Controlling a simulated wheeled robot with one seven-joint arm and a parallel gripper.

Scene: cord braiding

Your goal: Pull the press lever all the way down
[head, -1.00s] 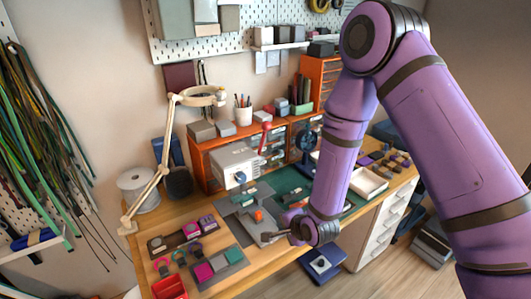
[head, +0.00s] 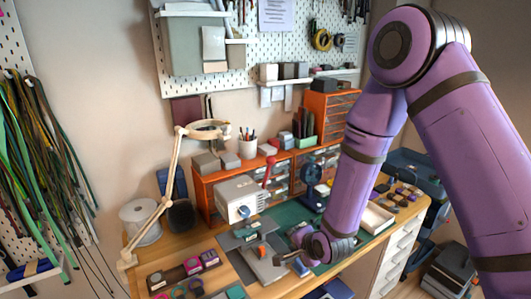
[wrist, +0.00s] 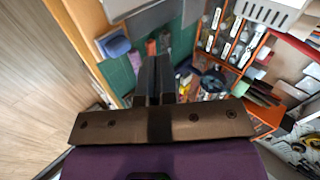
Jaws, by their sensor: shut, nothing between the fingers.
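The press (head: 238,197) is a pale grey box-shaped machine on the workbench, in front of the orange drawer units. Its lever appears to be the red handle (head: 268,168) standing up at the press's right side, with its upper end raised. My gripper (head: 281,259) is low in front of the press and to its right, beside the grey base plate, apart from the red handle. In the wrist view its two dark fingers (wrist: 154,80) lie together, shut and empty. I cannot make out the red handle in the wrist view.
A green mat (head: 288,216) lies right of the press. A jointed lamp (head: 165,195) and a white spool (head: 139,221) stand at left. An orange block (head: 261,250) sits on the base plate near my gripper. A blue fan-like tool (head: 313,185) stands behind my forearm.

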